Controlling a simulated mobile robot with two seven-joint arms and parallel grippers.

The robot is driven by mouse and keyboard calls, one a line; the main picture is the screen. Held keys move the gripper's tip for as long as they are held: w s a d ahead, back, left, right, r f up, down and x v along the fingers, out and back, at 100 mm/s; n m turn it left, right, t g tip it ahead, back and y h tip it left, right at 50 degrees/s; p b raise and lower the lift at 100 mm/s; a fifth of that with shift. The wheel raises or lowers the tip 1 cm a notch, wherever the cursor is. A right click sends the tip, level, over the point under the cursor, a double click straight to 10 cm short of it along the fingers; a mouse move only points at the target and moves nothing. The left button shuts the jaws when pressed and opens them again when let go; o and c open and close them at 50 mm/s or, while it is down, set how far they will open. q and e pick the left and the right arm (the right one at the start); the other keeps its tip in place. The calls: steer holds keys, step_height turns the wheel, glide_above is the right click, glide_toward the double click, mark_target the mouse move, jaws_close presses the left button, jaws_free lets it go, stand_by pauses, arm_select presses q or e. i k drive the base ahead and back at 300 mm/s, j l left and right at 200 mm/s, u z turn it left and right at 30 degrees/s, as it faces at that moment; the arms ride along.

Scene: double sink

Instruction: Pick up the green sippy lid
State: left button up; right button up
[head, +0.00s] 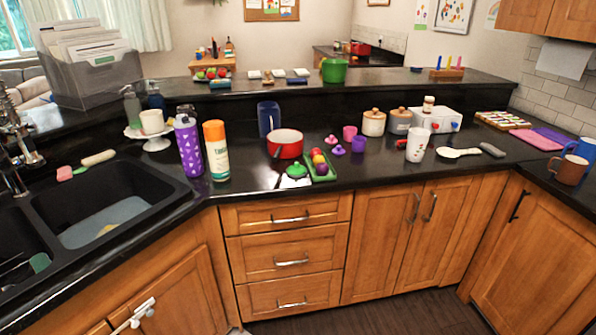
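The green sippy lid (297,171) lies on the black counter near its front edge, above the drawers. It is a small green lid with a raised middle. A white patch shows around and in front of it, and I cannot tell whether this is a thing or glare. A green tray (331,175) of toy fruit sits close to its right. A red pot (286,143) stands just behind it.
A purple bottle (189,150) and an orange-and-white bottle (216,152) stand to the left, by the sink (108,206). Small purple lids (338,151) and pink-purple cups (350,133) are to the right. The counter's front edge before the lid is mostly clear.

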mark_target(296, 170)
steer(key=i+l+u, duration=0.15)
steer(key=i+l, duration=0.3)
steer(key=i+l+u, duration=0.15)
steer(key=i+l, duration=0.3)
steer(key=l, duration=0.15)
steer(key=i+l+u, duration=0.15)
steer(key=i+l, duration=0.25)
steer(key=l, duration=0.2)
